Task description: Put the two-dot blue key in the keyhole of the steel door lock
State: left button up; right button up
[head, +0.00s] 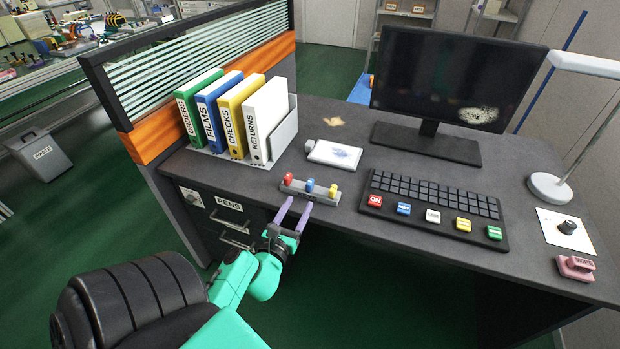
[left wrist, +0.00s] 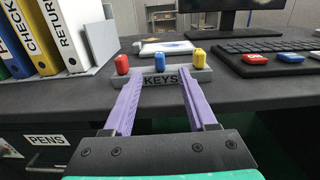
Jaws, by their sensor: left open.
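The blue key (head: 310,185) stands in the middle of a grey rack (head: 322,197) marked KEYS, between a red key (head: 288,179) and a yellow key (head: 333,191). Its dots are too small to make out. My left gripper (head: 293,210) is open and empty at the desk's front edge, pointing at the rack. In the left wrist view, the blue key (left wrist: 160,63) shows between the purple fingers, beyond their tips. A light metal plate with a dark spot, seemingly the lock (head: 191,197), is on the desk's front at left. My right gripper is not in view.
Binders (head: 264,122) stand in a holder behind the rack at left. A white pad (head: 334,153) lies behind the rack, and a keyboard (head: 432,208) with coloured buttons is to its right. The PENS drawer (head: 229,216) is below the desktop.

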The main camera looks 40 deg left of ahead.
aim_at(312, 179)
pick_arm(q)
jog(key=x, duration=1.3)
jog(key=shift+a+p, duration=0.1)
jog(key=shift+p, duration=0.3)
jog(key=shift+r, duration=0.1)
grip_shut()
